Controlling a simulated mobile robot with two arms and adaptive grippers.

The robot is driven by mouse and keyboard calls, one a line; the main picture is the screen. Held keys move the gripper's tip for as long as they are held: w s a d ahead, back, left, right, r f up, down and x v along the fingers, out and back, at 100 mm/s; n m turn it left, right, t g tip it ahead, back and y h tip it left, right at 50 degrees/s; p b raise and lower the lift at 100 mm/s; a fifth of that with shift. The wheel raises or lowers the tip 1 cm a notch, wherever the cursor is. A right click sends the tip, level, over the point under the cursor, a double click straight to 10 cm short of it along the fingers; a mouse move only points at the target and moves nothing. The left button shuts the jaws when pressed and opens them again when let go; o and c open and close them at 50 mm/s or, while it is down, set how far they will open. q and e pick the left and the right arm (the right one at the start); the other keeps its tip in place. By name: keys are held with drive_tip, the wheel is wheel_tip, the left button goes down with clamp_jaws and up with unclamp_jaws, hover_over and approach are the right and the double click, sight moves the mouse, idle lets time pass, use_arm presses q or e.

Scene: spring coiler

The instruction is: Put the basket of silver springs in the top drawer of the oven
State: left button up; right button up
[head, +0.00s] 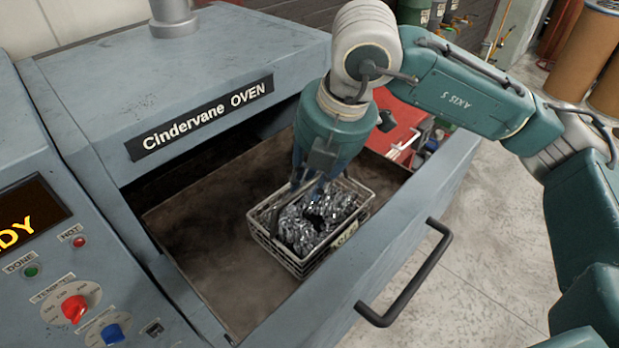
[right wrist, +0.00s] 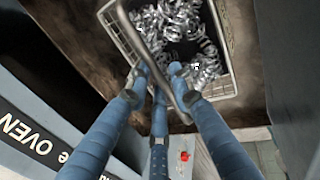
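The grey wire basket (head: 307,262) holds shiny silver springs (head: 318,218) and is inside the open top drawer (head: 205,235) of the Cindervane oven (head: 95,105). It looks level and at or near the drawer floor; I cannot tell if it touches. My right gripper (head: 312,188) points down over the basket, its fingers at the handle. In the right wrist view, the blue fingers (right wrist: 158,82) close around the handle bar (right wrist: 150,45), with the springs (right wrist: 185,28) beyond. My left gripper is not in view.
The drawer's front wall with its dark handle (head: 410,285) stands right of the basket. Bare drawer floor lies left of it. The oven panel has a red knob (head: 74,308) and a blue knob (head: 112,333). Drums (head: 580,50) stand at the back right.

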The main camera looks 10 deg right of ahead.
sight(325, 217)
drive_tip(key=shift+r, duration=0.1)
drive_tip(key=shift+r, duration=0.15)
drive_tip(key=b+v, duration=0.3)
drive_tip(key=v, duration=0.8)
drive_tip(key=shift+s+r, duration=0.15)
drive_tip(key=shift+r, duration=0.15)
drive_tip(key=shift+d, duration=0.1)
